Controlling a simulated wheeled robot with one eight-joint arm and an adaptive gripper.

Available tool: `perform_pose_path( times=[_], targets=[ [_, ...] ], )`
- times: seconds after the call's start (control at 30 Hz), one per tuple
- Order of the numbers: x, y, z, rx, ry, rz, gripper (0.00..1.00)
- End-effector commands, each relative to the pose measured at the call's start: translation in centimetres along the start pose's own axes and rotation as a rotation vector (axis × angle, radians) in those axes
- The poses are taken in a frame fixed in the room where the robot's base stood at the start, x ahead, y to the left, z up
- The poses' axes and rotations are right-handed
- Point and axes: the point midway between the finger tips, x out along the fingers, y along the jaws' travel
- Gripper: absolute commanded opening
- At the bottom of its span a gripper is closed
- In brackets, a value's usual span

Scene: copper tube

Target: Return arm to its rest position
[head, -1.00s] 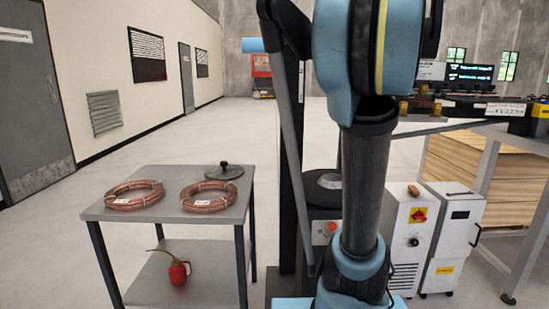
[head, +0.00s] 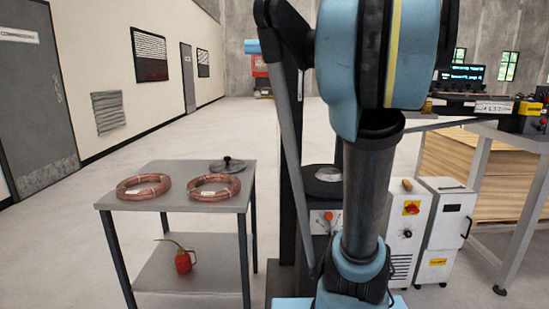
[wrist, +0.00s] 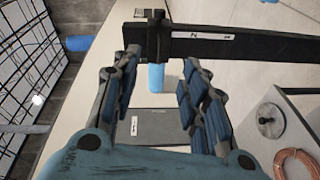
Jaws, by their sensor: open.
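My arm stands folded upright in the middle right of the head view, with its blue joint above and dark link below. My gripper cannot be made out there. In the wrist view my gripper (wrist: 155,90) is open, its blue-padded fingers spread apart with nothing between them. Two copper tube coils, the left one (head: 143,192) and the right one (head: 214,178), lie flat on the grey cart (head: 178,214). The edge of one coil (wrist: 297,158) shows at the lower right of the wrist view.
A dark lidded disc (head: 227,165) lies behind the coils. A red oil can (head: 183,262) stands on the cart's lower shelf. White cabinets (head: 445,222) and a workbench (head: 485,125) are on the right. Open floor lies beyond the cart.

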Motion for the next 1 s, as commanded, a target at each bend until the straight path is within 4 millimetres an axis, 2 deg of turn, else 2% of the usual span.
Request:
perform_pose_path(
  times=[0.17,0.27,0.37,0.47,0.57,0.6,0.73,0.87,1.0],
  targets=[
    [-0.3,-0.9,1.8,0.092,-0.103,0.107,0.41],
    [-0.9,-2.4,3.5,0.180,-0.195,0.175,0.41],
    [-2.1,-5.2,5.8,0.293,-0.307,0.231,0.41],
    [-3.6,-9.1,8.1,0.414,-0.424,0.258,0.41],
    [-5.2,-14.2,9.8,0.541,-0.541,0.256,0.41],
    [-5.9,-16.5,10.4,0.592,-0.588,0.247,0.41],
    [-8.2,-24.1,11.5,0.742,-0.724,0.189,0.41],
    [-10.5,-31.8,11.5,0.874,-0.840,0.100,0.41],
    [-13.1,-40.0,10.5,0.999,-0.949,-0.027,0.41]
  ],
)
